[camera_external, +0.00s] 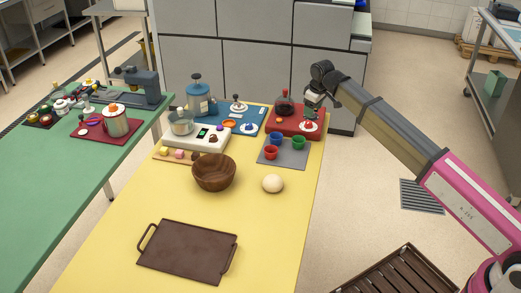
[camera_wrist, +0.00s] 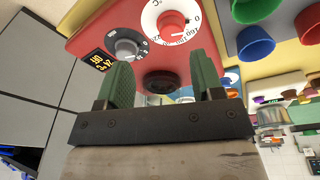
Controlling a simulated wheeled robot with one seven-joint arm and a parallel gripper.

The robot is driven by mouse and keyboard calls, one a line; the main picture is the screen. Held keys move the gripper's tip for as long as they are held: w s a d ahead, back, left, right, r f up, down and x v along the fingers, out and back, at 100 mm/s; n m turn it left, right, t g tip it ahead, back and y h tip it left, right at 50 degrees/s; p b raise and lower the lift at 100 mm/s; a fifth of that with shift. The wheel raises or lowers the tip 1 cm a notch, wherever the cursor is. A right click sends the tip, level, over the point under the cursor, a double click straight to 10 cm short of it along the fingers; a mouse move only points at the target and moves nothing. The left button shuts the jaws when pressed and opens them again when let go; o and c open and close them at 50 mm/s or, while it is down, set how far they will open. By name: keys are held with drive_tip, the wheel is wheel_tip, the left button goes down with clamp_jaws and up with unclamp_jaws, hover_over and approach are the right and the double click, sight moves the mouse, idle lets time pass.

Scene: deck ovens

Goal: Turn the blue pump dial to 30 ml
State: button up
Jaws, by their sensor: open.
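My gripper (camera_external: 314,106) is over the right side of the neighbouring red board (camera_external: 286,118), to the right of the blue one. In the wrist view my gripper (camera_wrist: 162,66) is open, with nothing between its green fingers. A white dial with a red knob (camera_wrist: 171,24) lies beyond the fingertips on the red panel. I cannot make out the blue dial there.
The red panel also has a grey knob (camera_wrist: 127,48) beside a small display (camera_wrist: 99,60). Coloured cups stand on a grey mat (camera_external: 269,159) nearby. Grey oven fronts (camera_external: 254,60) stand behind.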

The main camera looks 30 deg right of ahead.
sight(249, 124)
drive_tip(key=w+a+r+n+g, duration=0.1)
drive_tip(key=w+a+n, duration=0.1)
drive_tip(key=w+a, duration=0.65)
drive_tip(key=w+a+r+n+g, duration=0.15)
drive_tip(key=w+a, duration=0.45)
drive_tip(key=a, duration=0.6)
drive_tip(key=shift+n+t, duration=0.25)
drive_tip(key=shift+n, duration=0.2)
wheel_tip(249, 124, down, 11)
drive_tip(key=shift+w+d+f, duration=0.15)
drive_tip(key=c, duration=0.9)
